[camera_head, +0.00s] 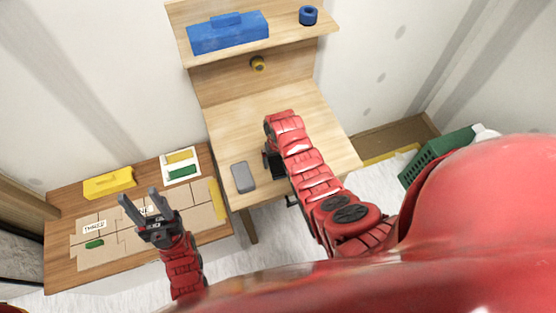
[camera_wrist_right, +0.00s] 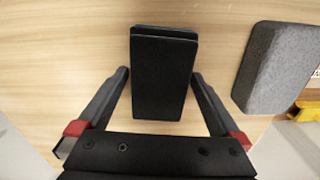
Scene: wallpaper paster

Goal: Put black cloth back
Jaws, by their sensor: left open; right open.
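The black cloth (camera_wrist_right: 163,85) looks like a dark, neatly folded rectangular block on the wooden desk. In the right wrist view it lies between the spread fingers of my right gripper (camera_wrist_right: 161,74), with a gap on both sides. In the head view the black cloth (camera_head: 278,168) is partly hidden by my right arm, and the right fingertips are hard to make out. My left gripper (camera_head: 139,195) is open and empty above the lower table at left.
A grey block (camera_head: 243,177) lies left of the cloth on the desk (camera_head: 235,120). The shelf above holds a blue toolbox (camera_head: 228,36) and a blue roll (camera_head: 308,15). The lower table (camera_head: 60,205) holds cardboard pieces and a white tray (camera_head: 181,153). A green crate (camera_head: 437,155) stands right.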

